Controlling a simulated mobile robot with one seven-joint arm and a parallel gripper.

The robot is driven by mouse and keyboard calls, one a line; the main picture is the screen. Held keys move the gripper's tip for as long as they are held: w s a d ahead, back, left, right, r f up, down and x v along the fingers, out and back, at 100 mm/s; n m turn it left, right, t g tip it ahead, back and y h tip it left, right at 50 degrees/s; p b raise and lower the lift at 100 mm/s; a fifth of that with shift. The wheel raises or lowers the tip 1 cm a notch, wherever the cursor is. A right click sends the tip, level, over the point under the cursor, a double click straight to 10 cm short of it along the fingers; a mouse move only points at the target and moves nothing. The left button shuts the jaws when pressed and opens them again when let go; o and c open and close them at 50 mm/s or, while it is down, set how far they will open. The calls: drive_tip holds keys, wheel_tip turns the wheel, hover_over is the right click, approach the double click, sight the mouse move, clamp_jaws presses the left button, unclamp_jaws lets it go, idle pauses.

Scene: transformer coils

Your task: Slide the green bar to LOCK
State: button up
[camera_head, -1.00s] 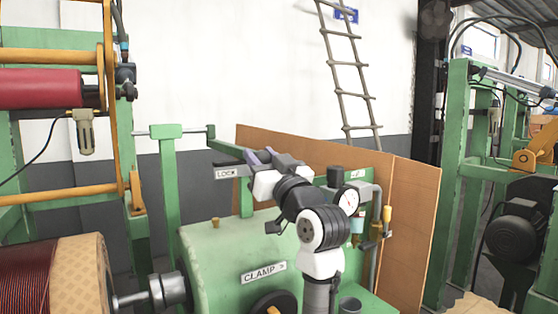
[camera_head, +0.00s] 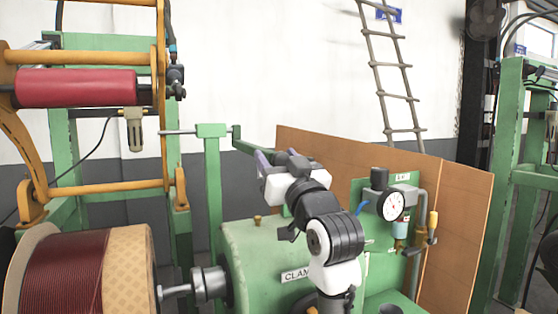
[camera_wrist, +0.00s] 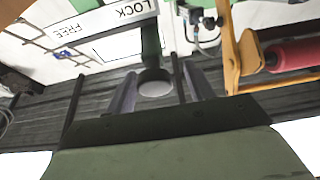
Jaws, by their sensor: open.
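In the wrist view a dark green bar (camera_wrist: 151,40) with a pale round end (camera_wrist: 155,86) shows between the fingers of my gripper (camera_wrist: 161,92). The fingers are open, one on each side of the round end; whether either touches it I cannot tell. A white LOCK label (camera_wrist: 132,12) and a FREE label (camera_wrist: 70,30) appear upside down beyond it, with LOCK nearer the bar. In the head view my gripper (camera_head: 268,160) is above the green machine (camera_head: 245,240), near a slanting green arm (camera_head: 252,147). My gripper and wrist hide what lies behind them there.
A green post (camera_head: 212,190) stands left of my gripper. A pressure gauge (camera_head: 391,207) and valves stand to the right, before a brown panel (camera_head: 455,210). A wound coil (camera_head: 70,270) and a red roller (camera_head: 75,88) are at left.

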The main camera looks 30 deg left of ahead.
drive_tip(key=b+v, duration=0.4)
drive_tip(key=v, duration=1)
drive_tip(key=shift+b, duration=0.3)
